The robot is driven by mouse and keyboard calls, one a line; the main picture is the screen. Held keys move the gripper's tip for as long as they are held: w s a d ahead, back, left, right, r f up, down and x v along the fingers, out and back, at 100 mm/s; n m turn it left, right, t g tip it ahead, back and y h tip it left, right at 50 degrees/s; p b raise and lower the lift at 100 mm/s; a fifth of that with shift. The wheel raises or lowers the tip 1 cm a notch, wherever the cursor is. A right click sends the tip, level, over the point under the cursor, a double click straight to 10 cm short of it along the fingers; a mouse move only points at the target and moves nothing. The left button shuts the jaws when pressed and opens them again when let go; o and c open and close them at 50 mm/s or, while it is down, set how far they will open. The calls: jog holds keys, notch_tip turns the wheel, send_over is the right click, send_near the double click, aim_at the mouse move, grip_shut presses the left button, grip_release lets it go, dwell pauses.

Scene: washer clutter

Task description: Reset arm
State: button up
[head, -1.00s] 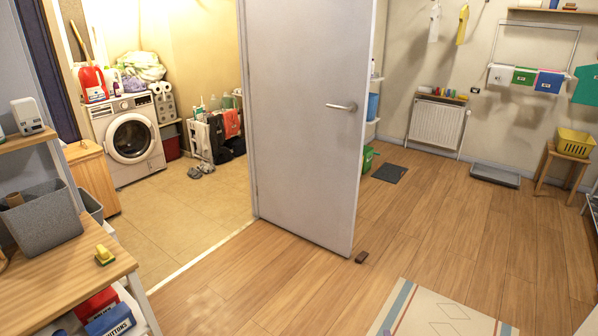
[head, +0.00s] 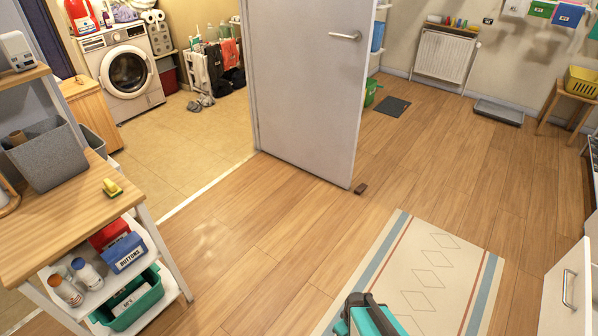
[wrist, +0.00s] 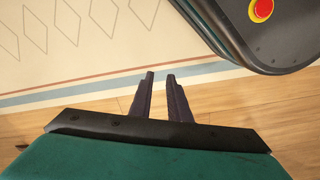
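My gripper (wrist: 160,77) shows in the wrist view as two dark fingers with a narrow gap between them. It is open, and nothing is held between the fingers. The fingers point over the striped edge of the cream rug (wrist: 55,75) and the wooden floor. Part of my teal and black arm (head: 368,315) shows at the bottom of the head view, over the rug; the fingers are not clear there. In the wrist view, my dark base with a red button is at the upper right, close to the fingers.
A grey door (head: 305,90) stands open, with a small brown block (head: 361,188) by its lower corner. A wooden table (head: 75,215) with bins and boxes is at left. A white drawer unit (head: 570,285) is at right. The floor between is mostly clear.

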jog(key=s+r+m+g, duration=0.2)
jog(key=s+m+g, duration=0.3)
jog(key=s, duration=0.6)
jog(key=shift+a+r+m, duration=0.2)
jog(key=shift+r+m, duration=0.15)
jog(key=shift+m, duration=0.65)
